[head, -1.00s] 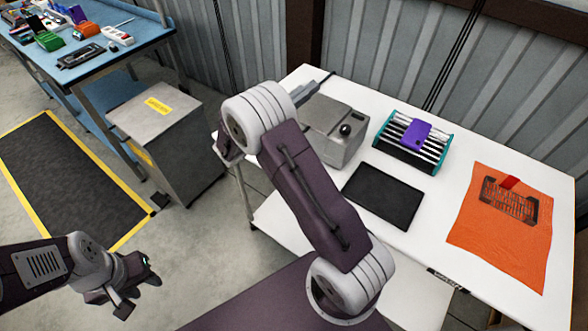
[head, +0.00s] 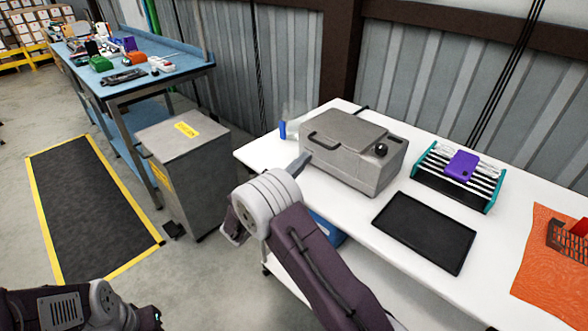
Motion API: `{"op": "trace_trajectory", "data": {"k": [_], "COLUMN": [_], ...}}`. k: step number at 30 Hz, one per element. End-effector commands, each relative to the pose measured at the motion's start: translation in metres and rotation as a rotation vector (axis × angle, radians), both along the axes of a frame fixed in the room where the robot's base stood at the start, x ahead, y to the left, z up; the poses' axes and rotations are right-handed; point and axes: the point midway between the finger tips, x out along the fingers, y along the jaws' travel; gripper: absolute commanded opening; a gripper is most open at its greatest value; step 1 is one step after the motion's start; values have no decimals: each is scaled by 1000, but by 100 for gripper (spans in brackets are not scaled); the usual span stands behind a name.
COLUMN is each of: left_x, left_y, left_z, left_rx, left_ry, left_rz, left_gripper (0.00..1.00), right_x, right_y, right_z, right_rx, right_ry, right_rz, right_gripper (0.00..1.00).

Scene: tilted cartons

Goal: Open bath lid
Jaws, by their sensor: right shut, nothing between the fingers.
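The bath is a grey metal box (head: 378,172) with a black knob at its front right, standing on the white table. Its flat lid (head: 345,130) lies shut on top, with a dark handle (head: 325,142) on the lid's left side. My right gripper (head: 302,160) is shut and empty, just left of the bath's front left corner; my own wrist partly hides it, and I cannot tell whether it touches the bath. My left gripper (head: 150,317) is at the bottom left, far from the table, its fingers mostly cut off by the frame edge.
A black tray (head: 424,232) lies in front of the bath. A teal rack (head: 455,190) with a purple object (head: 461,166) stands right of it. An orange cloth (head: 540,265) lies far right. A clear bottle with blue (head: 288,127) stands behind left. A grey cabinet (head: 183,160) stands left.

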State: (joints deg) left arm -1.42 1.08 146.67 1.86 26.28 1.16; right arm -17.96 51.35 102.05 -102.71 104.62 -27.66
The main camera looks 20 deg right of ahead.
Motion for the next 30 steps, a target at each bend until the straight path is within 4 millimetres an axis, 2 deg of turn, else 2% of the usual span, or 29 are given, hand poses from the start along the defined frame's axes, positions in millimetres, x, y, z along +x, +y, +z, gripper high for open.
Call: {"op": "trace_trajectory", "data": {"k": [1,5,9,15,30], "left_x": [0,0,0,0,0], "left_y": [0,0,0,0,0], "left_z": [0,1,4,5,6], "left_rx": [0,0,0,0,0], "left_ry": [0,0,0,0,0], "left_rz": [0,0,0,0,0], "left_gripper": [36,36,36,36,36], "right_x": [3,13,18,20,20], "right_y": [-11,-35,-43,-50,-52], "right_z": [4,13,35,47,47], "right_rx": [2,1,1,2,8], "right_ry": [-2,-2,-3,0,5], "right_rz": [-4,-4,-1,-2,-4], "right_gripper": [0,0,0,0,0]}}
